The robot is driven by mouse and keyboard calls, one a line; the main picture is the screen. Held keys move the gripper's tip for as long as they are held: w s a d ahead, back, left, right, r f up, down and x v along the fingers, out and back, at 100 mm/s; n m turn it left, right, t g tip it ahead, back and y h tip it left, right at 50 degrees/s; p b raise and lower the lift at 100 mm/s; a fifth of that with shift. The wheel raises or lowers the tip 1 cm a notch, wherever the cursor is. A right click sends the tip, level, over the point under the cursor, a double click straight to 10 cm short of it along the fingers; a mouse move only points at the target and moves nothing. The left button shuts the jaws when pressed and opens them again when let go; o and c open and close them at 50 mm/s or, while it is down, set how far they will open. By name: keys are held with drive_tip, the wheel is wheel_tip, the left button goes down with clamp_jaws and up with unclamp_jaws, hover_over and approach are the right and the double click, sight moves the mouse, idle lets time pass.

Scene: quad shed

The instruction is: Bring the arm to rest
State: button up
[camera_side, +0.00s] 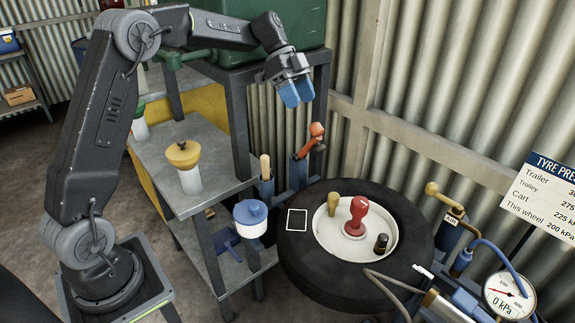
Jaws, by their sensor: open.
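My gripper (297,92) has blue fingers and hangs in the air at the upper middle, pointing down. It is open, and no object shows between its fingers. It is in front of the green tank and its dark stand, above the orange-handled tool (311,139). My dark grey arm rises from its base at the lower left and reaches across the top of the view to the right.
A tyre (305,262) lies flat at lower right; its pale hub holds a red-handled stamp-like item (356,215) and two small items. A grey bench (217,181) carries a yellow-topped jar (184,165). A pressure gauge (509,294) and a sign (540,196) stand at right.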

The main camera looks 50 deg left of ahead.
drive_tip(key=s+d+r+n+t+y, duration=0.25)
drive_tip(key=s+d+n, duration=0.2)
drive_tip(key=s, duration=0.65)
drive_tip(key=s+d+r+n+t+y, duration=0.1)
drive_tip(key=s+d+n+y, duration=0.25)
drive_tip(key=s+n, duration=0.45)
drive_tip(key=s+f+n+t+y, duration=0.1)
drive_tip(key=s+f, duration=0.3)
drive_tip(key=s, duration=0.6)
drive_tip(key=shift+s+d+n+t, duration=0.2)
drive_tip(key=shift+s+n+t, duration=0.15)
drive_tip(key=shift+s+n, duration=0.1)
drive_tip(key=shift+o, duration=0.4)
drive_tip(key=shift+w, duration=0.1)
